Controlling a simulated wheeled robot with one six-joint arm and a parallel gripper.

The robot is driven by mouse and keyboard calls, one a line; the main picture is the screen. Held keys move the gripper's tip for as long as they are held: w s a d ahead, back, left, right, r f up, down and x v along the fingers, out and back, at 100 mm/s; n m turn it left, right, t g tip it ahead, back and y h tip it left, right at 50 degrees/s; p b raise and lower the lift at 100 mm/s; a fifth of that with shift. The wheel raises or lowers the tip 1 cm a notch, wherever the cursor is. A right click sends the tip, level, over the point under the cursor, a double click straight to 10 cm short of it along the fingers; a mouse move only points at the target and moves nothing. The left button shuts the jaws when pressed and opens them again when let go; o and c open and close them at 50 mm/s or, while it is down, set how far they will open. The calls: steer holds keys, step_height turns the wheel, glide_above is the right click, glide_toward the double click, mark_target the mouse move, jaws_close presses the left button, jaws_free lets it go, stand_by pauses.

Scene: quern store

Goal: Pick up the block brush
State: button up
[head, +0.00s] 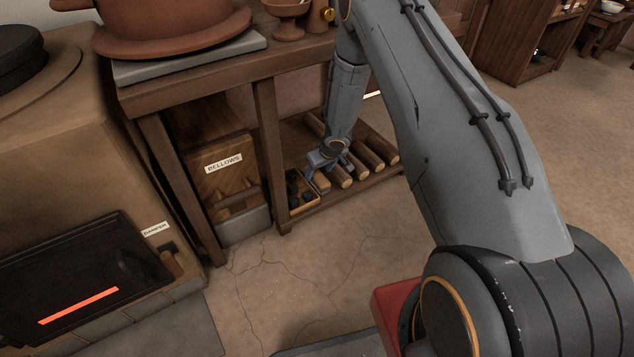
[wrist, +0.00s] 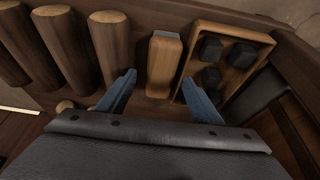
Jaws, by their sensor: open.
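The block brush (wrist: 163,68), a small wooden block with a pale band near its end, lies on the low shelf in the wrist view. It sits between a log and a small wooden tray. In the head view it shows partly (head: 321,183) below my gripper (head: 326,160). In the wrist view my gripper (wrist: 159,78) is open, with one blue-grey finger on each side of the brush. The right finger is close to the tray's edge. I cannot tell whether either finger touches the brush.
The wooden tray (wrist: 259,39) holds several black lumps. Several round logs (wrist: 109,45) lie to the left of the brush. In the head view a wooden box labelled BELLOWS (head: 222,172) stands left of the shelf, beyond a table leg (head: 268,150). The tabletop (head: 190,88) is above.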

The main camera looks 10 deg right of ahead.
steer(key=shift+x, duration=0.8)
steer(key=c, duration=1.2)
steer(key=shift+r+p, duration=1.1)
steer(key=shift+r, duration=0.95)
steer(key=shift+s+d+f, duration=0.1)
steer(key=shift+s+f, duration=0.15)
steer(key=shift+s, duration=0.2)
steer(key=s+d+p, duration=0.1)
steer(key=s, duration=0.4)
steer(key=s+d+p, duration=0.2)
steer(key=s, duration=0.4)
steer(key=s+d+p, duration=0.2)
steer(key=s, duration=0.3)
steer(key=shift+s+d, duration=0.15)
steer(key=shift+d, duration=0.05)
